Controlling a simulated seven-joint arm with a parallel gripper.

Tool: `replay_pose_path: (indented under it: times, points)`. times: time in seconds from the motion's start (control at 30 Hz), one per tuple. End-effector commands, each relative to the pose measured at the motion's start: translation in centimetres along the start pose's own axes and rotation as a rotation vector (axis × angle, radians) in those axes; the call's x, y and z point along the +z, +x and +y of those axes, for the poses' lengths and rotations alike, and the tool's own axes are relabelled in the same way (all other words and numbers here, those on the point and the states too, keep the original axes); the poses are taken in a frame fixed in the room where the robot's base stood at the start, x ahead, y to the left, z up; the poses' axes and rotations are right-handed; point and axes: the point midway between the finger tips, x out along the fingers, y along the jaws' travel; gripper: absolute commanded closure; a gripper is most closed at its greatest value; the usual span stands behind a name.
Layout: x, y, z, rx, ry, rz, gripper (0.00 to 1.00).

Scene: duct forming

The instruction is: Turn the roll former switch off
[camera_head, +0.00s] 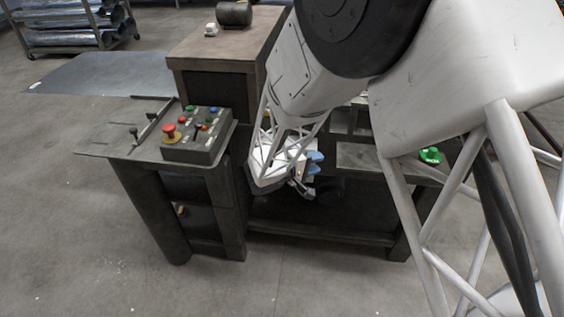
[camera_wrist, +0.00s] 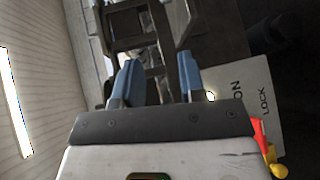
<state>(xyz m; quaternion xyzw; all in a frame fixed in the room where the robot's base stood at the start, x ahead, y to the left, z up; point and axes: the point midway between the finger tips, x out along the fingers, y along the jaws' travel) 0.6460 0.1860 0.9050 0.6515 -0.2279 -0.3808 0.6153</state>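A pale panel (camera_wrist: 248,95) with the words "ON" and "LOCK" is at the right of the wrist view. A red and yellow part, which looks like the switch handle (camera_wrist: 265,142), shows at its lower edge, partly hidden behind my gripper body. My gripper (camera_wrist: 160,72) has two blue fingers spread apart with nothing between them. The panel lies to the right of the fingers and no contact shows. In the head view my gripper (camera_head: 314,162) is low in front of the dark machine bench, right of the control box; the switch is not clearly visible there.
A control box (camera_head: 198,148) with red, green and blue buttons stands on the machine's left table. A green button (camera_head: 430,155) is on the right side. A lower beam (camera_head: 320,233) crosses under my gripper. The floor in front is clear.

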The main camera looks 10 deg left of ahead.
Motion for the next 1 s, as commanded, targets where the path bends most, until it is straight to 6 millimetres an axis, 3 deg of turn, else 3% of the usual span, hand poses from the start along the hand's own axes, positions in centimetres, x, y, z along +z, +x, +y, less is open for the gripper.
replay_pose_path:
  times: [0.03, 0.23, 0.4, 0.5, 0.63, 1.0]
  points:
    - [-1.5, -0.7, -1.8, 0.031, -0.012, 0.046, 0.63]
    - [-6.7, -4.0, -8.2, 0.143, -0.020, 0.256, 0.63]
    - [-9.4, -6.7, -12.9, 0.198, -0.016, 0.405, 0.63]
    - [-10.3, -7.8, -14.6, 0.216, -0.012, 0.463, 0.63]
    - [-10.8, -8.4, -15.7, 0.224, -0.009, 0.499, 0.63]
    - [-10.8, -8.4, -15.7, 0.225, -0.008, 0.502, 0.63]
